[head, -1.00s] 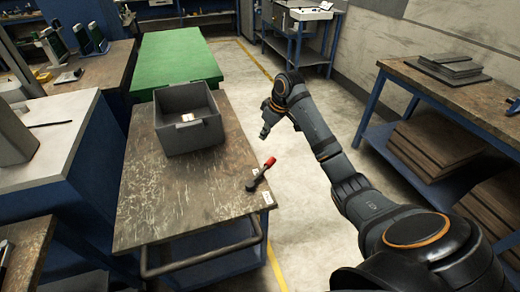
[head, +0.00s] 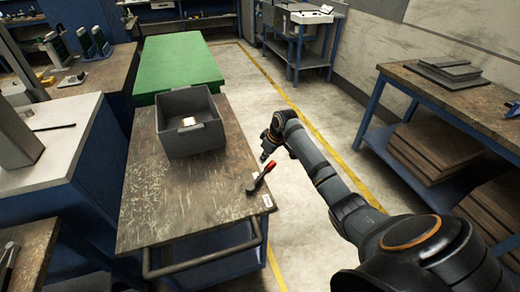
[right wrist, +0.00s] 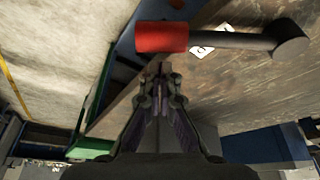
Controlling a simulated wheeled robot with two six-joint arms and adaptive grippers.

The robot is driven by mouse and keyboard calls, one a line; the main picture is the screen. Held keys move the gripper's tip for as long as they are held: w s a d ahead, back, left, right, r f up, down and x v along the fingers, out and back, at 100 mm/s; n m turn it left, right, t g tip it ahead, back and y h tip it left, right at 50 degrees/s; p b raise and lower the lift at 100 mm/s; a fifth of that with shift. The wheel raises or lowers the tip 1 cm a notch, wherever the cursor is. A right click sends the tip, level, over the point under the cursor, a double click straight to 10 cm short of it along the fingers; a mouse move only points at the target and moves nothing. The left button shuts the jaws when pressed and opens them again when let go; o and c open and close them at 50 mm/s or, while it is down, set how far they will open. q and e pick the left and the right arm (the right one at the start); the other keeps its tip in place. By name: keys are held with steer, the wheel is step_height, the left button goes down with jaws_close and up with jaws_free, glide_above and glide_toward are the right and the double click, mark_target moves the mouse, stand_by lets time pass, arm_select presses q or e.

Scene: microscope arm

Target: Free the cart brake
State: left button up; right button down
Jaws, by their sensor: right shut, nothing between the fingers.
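The cart (head: 180,205) has a worn brown top and a bar handle at its near end. Its brake lever (head: 259,181), a dark shaft with a red grip, sits at the cart's right edge. My right gripper (head: 264,157) is shut and empty, just beyond the red grip in the head view. In the right wrist view the red grip (right wrist: 160,37) lies just past my shut fingertips (right wrist: 161,70), with the dark shaft running right to a round pivot. Whether the fingers touch the grip I cannot tell. My left gripper is not in view.
A grey bin (head: 189,138) with a small pale item stands on the cart. A green-topped table (head: 178,62) stands beyond the cart's far end. A white-topped bench (head: 62,128) is on the left, a brown workbench (head: 465,98) on the right. Open floor (head: 335,110) lies between.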

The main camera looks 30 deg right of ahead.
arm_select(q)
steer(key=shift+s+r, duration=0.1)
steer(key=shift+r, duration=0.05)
arm_select(e)
steer(key=shift+s+d+f, duration=0.1)
steer(key=shift+s+d, duration=0.05)
steer(key=shift+s, duration=0.35)
